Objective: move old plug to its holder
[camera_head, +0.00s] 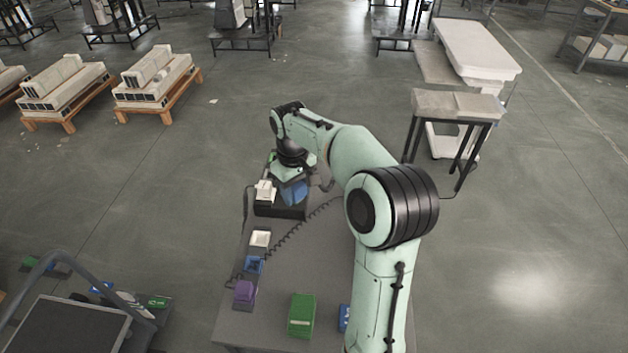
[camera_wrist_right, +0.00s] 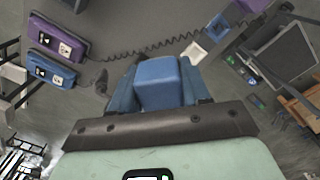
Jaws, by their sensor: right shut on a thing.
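My right gripper (camera_head: 290,180) is shut on a blue plug (camera_wrist_right: 160,82), which fills the space between the fingers in the wrist view. The blue plug shows in the head view (camera_head: 296,193), above the far end of the table beside a black box. No label on it is readable. A white open holder (camera_head: 260,239) and a blue open holder (camera_head: 254,264) sit along the table's left side, apart from the gripper. They also show in the wrist view, white (camera_wrist_right: 193,54) and blue (camera_wrist_right: 217,28). My left gripper is not in view.
A white block (camera_head: 265,190) sits at the black box. A coiled black cord (camera_head: 305,222) crosses the tabletop. A cart with a dark panel (camera_head: 75,325) stands left.

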